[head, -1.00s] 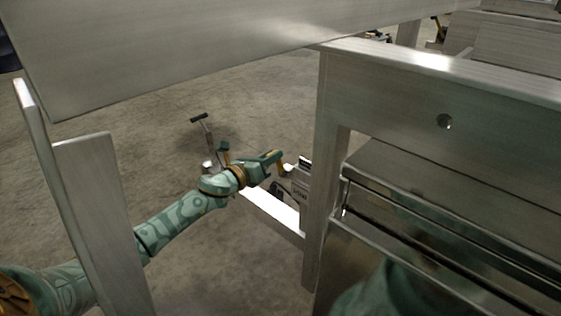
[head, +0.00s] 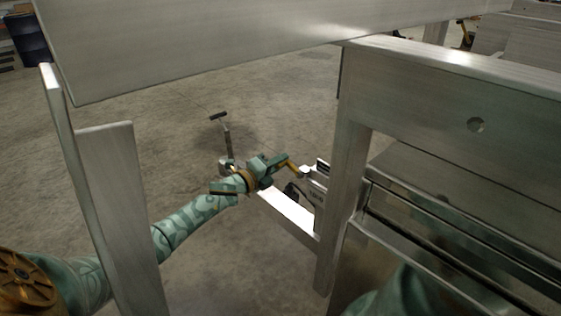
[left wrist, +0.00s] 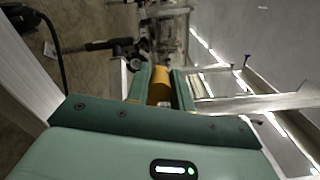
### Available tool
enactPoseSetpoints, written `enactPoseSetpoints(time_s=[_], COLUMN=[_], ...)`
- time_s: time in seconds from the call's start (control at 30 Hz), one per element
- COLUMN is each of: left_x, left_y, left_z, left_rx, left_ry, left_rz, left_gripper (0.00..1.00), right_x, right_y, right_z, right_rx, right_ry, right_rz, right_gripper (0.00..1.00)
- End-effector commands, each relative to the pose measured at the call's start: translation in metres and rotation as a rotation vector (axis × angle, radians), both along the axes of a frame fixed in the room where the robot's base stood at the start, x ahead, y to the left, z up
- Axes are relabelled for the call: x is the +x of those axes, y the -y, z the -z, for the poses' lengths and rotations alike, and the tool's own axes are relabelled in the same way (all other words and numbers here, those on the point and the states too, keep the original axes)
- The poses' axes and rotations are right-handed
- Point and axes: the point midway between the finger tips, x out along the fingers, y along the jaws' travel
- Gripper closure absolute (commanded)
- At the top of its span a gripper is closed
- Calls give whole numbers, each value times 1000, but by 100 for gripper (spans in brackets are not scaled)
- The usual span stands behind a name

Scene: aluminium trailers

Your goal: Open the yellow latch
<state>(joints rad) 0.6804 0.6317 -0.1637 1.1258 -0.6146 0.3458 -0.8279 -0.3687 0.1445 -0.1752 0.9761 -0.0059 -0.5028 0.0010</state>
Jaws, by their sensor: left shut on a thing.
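The yellow latch (head: 294,170) is small in the head view, at the coupler end of the aluminium trailer's tongue. My left gripper (head: 283,163) reaches it from the left, with its fingertips at the latch. In the left wrist view the yellow latch (left wrist: 159,85) lies between the two green fingers of my left gripper (left wrist: 161,92), which is shut on it. The fingers hide part of the latch, and its exact angle is hard to tell. My right gripper is not in view; a blurred green part of my own body shows at the bottom.
A trailer jack with a T-shaped handle (head: 219,117) stands just behind my left gripper. A large aluminium panel (head: 200,45) hangs across the top. Metal posts (head: 115,200) flank my left arm, and an aluminium frame (head: 350,180) stands close on the right. Open concrete floor lies beyond.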

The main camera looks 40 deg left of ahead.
Motion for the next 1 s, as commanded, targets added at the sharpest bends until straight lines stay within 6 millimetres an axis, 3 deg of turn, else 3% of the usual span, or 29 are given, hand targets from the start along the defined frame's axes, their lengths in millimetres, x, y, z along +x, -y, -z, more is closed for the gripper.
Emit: enactPoseSetpoints(time_s=[0.77,0.8,0.83,1.0], left_x=[0,0,0,0], left_y=[-2,-2,-2,-2], left_z=[7,7,7,6], left_rx=[-94,-94,-94,-94], left_ry=[-15,-15,-15,-14], left_rz=[-2,-2,-2,0], left_gripper=[100,66,58,56], right_x=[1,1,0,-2], right_y=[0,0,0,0], right_z=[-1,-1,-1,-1], right_rx=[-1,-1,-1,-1], right_ry=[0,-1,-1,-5], right_rz=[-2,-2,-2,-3], right_gripper=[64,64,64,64])
